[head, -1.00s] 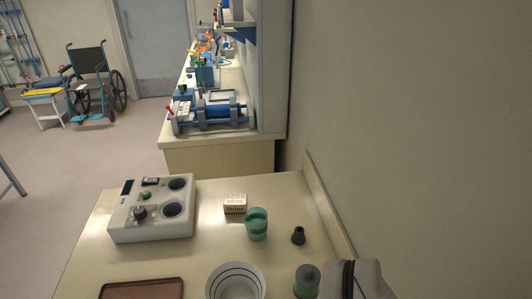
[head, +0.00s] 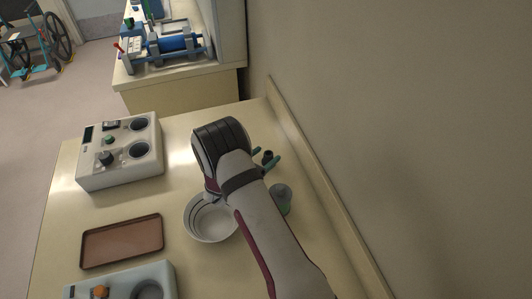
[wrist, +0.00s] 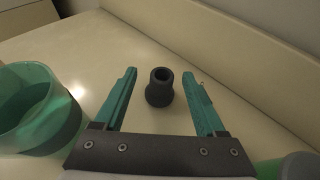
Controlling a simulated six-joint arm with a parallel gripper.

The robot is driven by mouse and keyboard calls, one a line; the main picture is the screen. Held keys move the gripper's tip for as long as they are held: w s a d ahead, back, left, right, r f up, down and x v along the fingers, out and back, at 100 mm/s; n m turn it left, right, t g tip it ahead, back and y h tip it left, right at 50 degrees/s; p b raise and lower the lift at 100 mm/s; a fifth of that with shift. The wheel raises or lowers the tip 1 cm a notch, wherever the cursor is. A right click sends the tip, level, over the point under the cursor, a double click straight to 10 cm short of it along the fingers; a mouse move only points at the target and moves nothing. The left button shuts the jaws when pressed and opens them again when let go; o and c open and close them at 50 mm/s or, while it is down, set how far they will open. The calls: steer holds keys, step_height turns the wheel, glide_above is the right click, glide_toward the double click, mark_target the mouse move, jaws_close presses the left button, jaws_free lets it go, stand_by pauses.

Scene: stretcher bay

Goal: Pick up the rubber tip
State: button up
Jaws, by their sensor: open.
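The rubber tip (wrist: 159,88) is a small dark grey, flared piece standing upright on the table in the wrist view. In the head view the rubber tip (head: 267,156) shows between the green fingers, partly hidden by my arm. My gripper (wrist: 165,78) is open and empty, with one green finger on each side of the tip and a visible gap to both. In the head view my gripper (head: 268,155) reaches toward the wall side of the table. I cannot tell how high the fingers are above the table.
A translucent green cup (wrist: 38,108) stands close left of my gripper in the wrist view. A green-grey container (head: 281,198) is beside my arm. A white bowl (head: 211,217), a brown tray (head: 122,241) and a grey device (head: 120,152) occupy the left. The wall ledge (head: 305,165) bounds the right.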

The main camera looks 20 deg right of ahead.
steer(key=x, duration=0.5)
steer(key=shift+s+f, duration=0.1)
steer(key=shift+f, duration=0.35)
jaws_close()
